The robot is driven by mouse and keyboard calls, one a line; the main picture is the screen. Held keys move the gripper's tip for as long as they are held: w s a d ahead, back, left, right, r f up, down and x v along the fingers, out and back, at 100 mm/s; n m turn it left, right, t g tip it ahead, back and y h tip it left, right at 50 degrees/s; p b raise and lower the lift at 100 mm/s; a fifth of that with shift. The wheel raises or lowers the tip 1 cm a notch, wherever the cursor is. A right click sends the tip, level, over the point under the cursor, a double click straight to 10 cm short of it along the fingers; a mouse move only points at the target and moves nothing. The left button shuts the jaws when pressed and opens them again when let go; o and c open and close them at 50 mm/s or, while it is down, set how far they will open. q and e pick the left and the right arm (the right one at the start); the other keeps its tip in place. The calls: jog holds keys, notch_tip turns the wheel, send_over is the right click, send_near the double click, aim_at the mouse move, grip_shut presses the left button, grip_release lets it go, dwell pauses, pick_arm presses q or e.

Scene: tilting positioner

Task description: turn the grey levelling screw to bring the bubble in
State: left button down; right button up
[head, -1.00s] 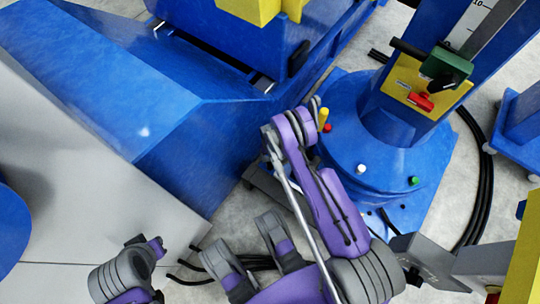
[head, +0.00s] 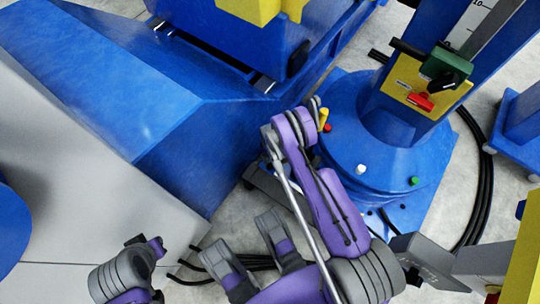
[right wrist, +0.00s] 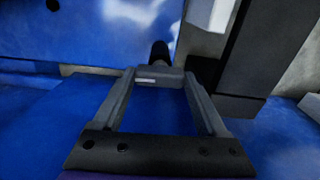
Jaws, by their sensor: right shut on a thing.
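In the right wrist view my right gripper (right wrist: 159,84) has its two fingers on either side of a small grey piece with a pale mark, which I take to be the grey levelling screw (right wrist: 158,73). The gripper is shut on it. A short black post (right wrist: 160,52) stands just beyond the piece, against a blue surface. In the head view I cannot make out the right gripper's fingertips or the screw. My left gripper's fingers do not show; only purple and grey arm parts are at the lower left. No bubble or level vial can be made out in either view.
A blue round base (head: 345,150) carries coloured knobs and a column with a yellow plate (head: 402,92), a green block (head: 447,66) and a red part (head: 420,101). A big blue machine body (head: 110,80) fills the upper left. Black cables (head: 484,190) lie at the right.

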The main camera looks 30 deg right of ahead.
dwell(0.3)
jog(key=o, duration=1.3)
jog(key=shift+r, duration=0.1)
notch_tip(320, 180, up, 11)
jog(key=p, duration=0.2)
jog(key=shift+p, duration=0.35)
jog(key=shift+f, duration=0.25)
